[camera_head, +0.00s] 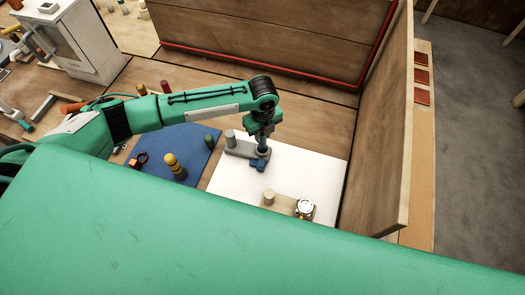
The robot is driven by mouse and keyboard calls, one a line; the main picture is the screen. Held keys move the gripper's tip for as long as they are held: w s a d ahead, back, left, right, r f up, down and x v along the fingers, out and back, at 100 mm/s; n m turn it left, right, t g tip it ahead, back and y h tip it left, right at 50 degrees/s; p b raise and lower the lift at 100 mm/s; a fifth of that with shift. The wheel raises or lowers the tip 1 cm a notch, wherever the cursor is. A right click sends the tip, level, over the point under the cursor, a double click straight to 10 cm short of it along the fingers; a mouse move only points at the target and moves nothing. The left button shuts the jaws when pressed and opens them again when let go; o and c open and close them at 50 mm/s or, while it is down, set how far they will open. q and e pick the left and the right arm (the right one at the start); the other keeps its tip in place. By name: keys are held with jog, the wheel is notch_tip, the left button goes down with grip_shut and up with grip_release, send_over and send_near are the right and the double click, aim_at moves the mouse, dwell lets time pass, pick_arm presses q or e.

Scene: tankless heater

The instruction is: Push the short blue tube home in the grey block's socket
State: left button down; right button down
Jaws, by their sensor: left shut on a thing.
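The grey block (238,152) lies on the white board (310,168), with a grey cylinder (230,136) upright at its left end. My left gripper (262,136) comes down from above over the block's right end. It is shut on the short blue tube (263,149), which stands roughly upright below the fingers. The tube's lower end is at the block's right end; the socket is hidden, so I cannot tell how deep it sits. A darker blue piece (258,165) shows just in front of the block. My right gripper is not in view.
A beige block (285,203) with a peg and a round white gauge (305,208) sits at the board's front. A blue mat (195,165) at left holds a yellow-and-dark stacked piece (175,167) and a green peg (209,141). A wooden wall (385,130) stands at right.

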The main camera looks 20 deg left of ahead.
pick_arm(q)
jog(key=shift+f, duration=0.45)
jog(key=shift+f, duration=0.25)
dwell(0.4)
jog(key=c, duration=1.1)
grip_release()
jog(key=shift+r, duration=0.1)
notch_tip(320, 180, up, 14)
jog(key=b, duration=0.4)
